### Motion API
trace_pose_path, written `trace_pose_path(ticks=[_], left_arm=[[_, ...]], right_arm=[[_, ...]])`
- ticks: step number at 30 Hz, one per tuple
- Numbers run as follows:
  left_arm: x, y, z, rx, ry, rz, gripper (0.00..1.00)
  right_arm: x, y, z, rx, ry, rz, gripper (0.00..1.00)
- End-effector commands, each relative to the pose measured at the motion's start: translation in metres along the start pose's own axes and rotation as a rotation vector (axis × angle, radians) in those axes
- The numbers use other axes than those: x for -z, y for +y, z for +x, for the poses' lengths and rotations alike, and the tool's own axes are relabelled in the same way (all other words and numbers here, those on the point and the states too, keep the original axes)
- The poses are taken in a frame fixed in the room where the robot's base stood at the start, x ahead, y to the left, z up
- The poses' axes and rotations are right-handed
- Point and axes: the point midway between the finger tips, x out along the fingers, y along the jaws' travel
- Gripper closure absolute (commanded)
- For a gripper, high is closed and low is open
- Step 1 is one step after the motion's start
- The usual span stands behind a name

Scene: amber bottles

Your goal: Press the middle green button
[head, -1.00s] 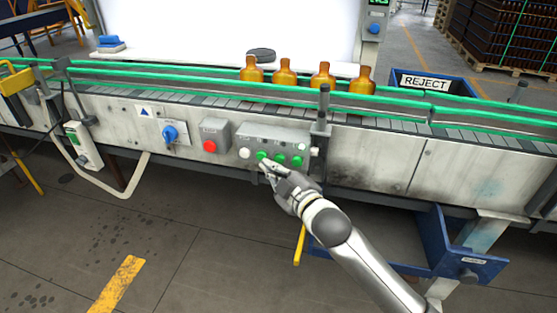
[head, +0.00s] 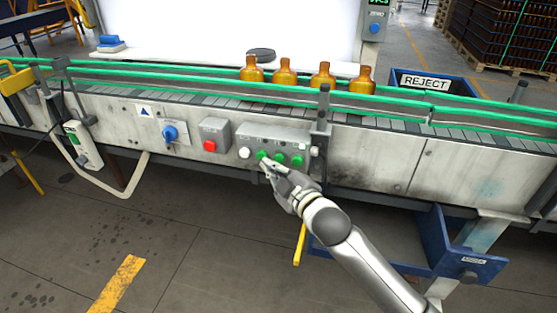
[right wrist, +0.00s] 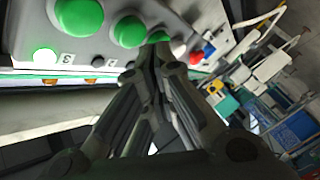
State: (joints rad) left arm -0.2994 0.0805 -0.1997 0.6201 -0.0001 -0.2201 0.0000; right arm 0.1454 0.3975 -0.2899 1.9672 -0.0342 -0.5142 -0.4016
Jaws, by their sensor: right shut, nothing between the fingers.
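The middle green button (head: 280,159) is on the grey control box on the conveyor's front, between the left green button (head: 262,155) and the right green button (head: 297,160). In the right wrist view the middle green button (right wrist: 130,30) is clear of the fingers. My right gripper (head: 264,163) is shut and empty, with its fingertips at the lower edge of the left green button. In the right wrist view the tips (right wrist: 155,46) partly cover that left button; I cannot tell whether they touch it. My left gripper is not in view.
A white button (head: 245,153) and a red button (head: 209,145) sit left of the green ones. A blue knob (head: 170,133) is further left. Several amber bottles (head: 323,75) stand on the conveyor above. A blue reject bin (head: 457,85) is behind.

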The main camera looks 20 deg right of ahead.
Motion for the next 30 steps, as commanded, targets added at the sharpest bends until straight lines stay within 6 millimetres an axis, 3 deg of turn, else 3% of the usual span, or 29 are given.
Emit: trace_pose_path(ticks=[30], left_arm=[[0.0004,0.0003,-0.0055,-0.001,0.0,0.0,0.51]], right_arm=[[-0.0041,0.0045,0.0059,0.0,0.0,0.0,1.0]])
